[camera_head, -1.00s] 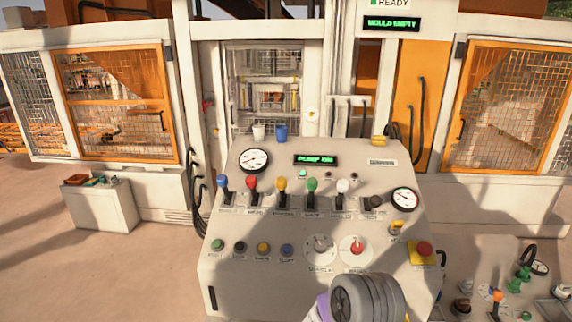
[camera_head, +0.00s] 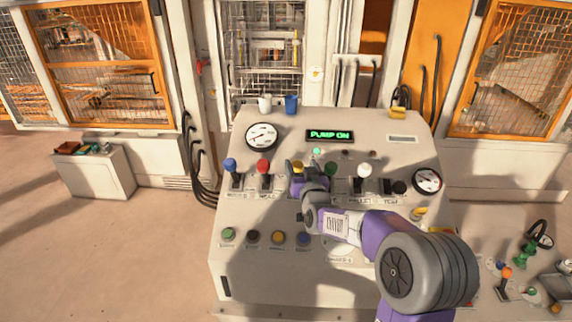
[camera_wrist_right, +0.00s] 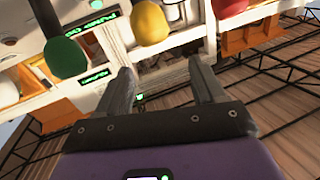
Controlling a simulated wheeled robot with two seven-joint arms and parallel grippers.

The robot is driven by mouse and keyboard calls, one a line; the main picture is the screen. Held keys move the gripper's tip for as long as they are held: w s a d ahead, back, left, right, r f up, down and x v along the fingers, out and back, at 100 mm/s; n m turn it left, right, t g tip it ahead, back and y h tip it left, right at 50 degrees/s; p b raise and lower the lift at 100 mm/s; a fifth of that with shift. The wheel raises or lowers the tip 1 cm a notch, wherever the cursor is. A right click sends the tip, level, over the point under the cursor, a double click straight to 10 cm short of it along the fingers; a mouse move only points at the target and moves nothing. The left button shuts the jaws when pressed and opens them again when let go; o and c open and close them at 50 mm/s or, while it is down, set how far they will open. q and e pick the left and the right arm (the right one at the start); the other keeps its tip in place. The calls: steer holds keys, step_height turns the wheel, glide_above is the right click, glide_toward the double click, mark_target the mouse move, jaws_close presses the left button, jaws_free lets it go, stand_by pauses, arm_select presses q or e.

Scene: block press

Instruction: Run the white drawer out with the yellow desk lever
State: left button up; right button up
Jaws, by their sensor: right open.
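The yellow desk lever (camera_head: 297,165) stands in the lever row on the console, between the red and green levers. My right gripper (camera_head: 299,180) is over the row at the yellow lever and partly hides it. In the right wrist view my right gripper (camera_wrist_right: 162,76) is open and empty. There the yellow knob (camera_wrist_right: 150,22) is beyond the fingertips, nearer the top edge, and the fingers are not around it. I cannot pick out the white drawer. My left gripper is not in view.
The green lever (camera_head: 331,170) is close to my right gripper, and its green knob shows in the wrist view (camera_wrist_right: 67,58). The red lever (camera_head: 263,168) is on the other side. The display (camera_head: 330,135) reads PUMP ON.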

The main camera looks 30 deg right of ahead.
mark_target(296, 163)
steer(key=f+b, duration=0.1)
steer(key=w+f+b, duration=0.1)
steer(key=f, duration=0.1)
steer(key=shift+w+d+f+b, duration=0.25)
steer(key=shift+d+f+b, duration=0.05)
steer(key=shift+b, duration=0.1)
steer(key=p+x, duration=0.1)
steer(key=x, duration=0.4)
steer(key=shift+a, duration=0.1)
steer(key=shift+w, duration=0.25)
steer(key=shift+w+f, duration=0.1)
steer(key=shift+w, duration=0.05)
steer(key=shift+c, duration=0.5)
